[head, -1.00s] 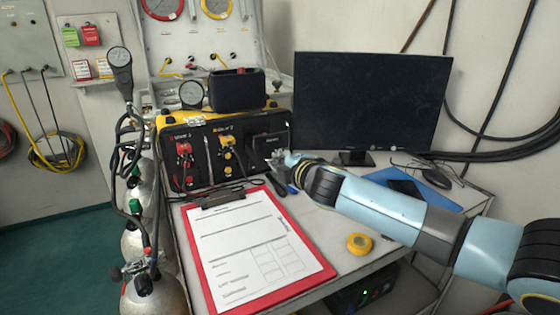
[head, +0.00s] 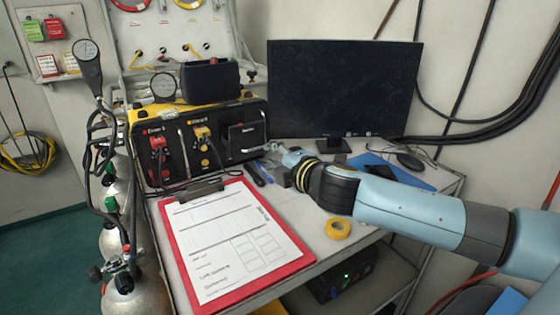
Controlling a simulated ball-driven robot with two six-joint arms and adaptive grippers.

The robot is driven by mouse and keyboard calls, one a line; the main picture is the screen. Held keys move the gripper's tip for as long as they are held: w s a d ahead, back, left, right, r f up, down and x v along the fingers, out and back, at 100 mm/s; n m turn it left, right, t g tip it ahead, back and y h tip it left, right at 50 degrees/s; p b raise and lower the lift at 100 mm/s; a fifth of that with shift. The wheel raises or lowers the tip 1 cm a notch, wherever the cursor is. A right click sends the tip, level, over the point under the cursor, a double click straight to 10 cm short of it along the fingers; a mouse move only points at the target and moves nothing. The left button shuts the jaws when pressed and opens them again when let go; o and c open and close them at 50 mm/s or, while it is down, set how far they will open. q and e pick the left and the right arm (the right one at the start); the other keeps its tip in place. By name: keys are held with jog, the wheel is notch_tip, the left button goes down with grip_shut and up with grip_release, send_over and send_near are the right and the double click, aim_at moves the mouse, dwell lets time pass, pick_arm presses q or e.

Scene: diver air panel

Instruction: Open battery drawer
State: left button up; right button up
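The black and yellow panel box (head: 203,162) stands at the back left of the desk. The battery drawer (head: 241,136) is the dark square front at the right end of its face. Whether it stands out from the face is too small to tell. My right gripper (head: 268,147) is small in the view, just right of the drawer's lower right edge. It points left at the drawer. Its fingers are too small and blended with the drawer handle to show whether they are open or shut, or touching. My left gripper is out of view.
A red clipboard (head: 304,263) lies in front of the box. A yellow tape roll (head: 338,228) and a blue folder (head: 420,180) lie on the desk. A dark monitor (head: 342,88) stands behind my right arm. Gas cylinders (head: 113,243) stand left of the desk.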

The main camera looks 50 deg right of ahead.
jog(key=shift+v, duration=1.75)
